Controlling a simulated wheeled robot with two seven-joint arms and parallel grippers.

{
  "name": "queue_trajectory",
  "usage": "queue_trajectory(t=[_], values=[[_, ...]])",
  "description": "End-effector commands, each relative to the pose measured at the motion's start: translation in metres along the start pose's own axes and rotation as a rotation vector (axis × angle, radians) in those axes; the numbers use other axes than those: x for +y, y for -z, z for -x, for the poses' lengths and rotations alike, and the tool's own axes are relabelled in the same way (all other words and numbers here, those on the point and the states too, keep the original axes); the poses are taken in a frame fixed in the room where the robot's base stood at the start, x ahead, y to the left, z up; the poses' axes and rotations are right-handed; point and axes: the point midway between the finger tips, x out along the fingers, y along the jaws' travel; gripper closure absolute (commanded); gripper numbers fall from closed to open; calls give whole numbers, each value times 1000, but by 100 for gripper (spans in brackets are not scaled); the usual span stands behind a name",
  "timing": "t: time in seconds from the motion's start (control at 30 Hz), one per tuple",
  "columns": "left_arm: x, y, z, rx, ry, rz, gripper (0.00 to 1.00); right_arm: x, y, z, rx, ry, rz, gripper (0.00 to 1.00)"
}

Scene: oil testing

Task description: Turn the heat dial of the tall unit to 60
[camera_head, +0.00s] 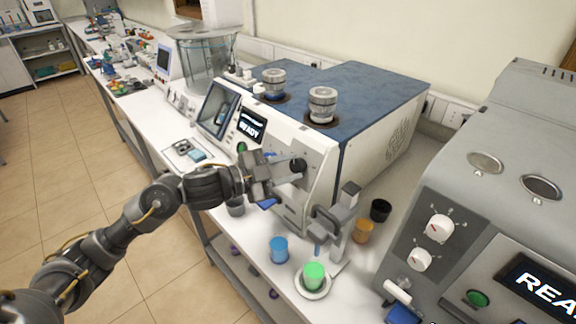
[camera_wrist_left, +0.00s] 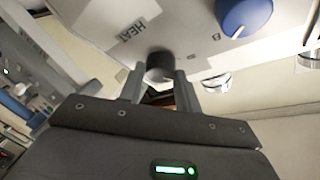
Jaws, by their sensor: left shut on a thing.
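The tall unit (camera_head: 315,158) is a white machine with a blue top and a lit READY screen (camera_head: 251,127). Its heat dial (camera_wrist_left: 160,66) is a dark round knob beside the printed HEAT label (camera_wrist_left: 132,28) in the wrist view. My left gripper (camera_wrist_left: 160,86) is shut on this dial, one finger on each side of it. In the head view the left gripper (camera_head: 284,168) reaches the unit's front face and partly covers it. The dial's pointer and scale numbers are hidden, so its setting cannot be read. My right gripper does not show.
A blue knob (camera_wrist_left: 245,14) sits close by on the panel. Below stand a small metal stand (camera_head: 345,222), a blue cup (camera_head: 279,249), a green cup (camera_head: 314,275) on a white dish, and an amber cup (camera_head: 363,231). A grey machine (camera_head: 490,150) stands at right.

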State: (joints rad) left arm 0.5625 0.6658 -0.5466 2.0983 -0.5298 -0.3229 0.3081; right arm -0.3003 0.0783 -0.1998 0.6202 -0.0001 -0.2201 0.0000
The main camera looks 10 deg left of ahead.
Motion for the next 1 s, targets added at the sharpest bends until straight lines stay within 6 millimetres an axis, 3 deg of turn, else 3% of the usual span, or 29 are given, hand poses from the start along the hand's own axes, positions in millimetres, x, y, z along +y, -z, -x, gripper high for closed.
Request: queue_trajectory(t=[0.5,1.0], values=[[-5,0,0,20,-170,-374,90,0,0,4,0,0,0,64],[-6,0,0,25,-227,-494,90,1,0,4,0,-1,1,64]])
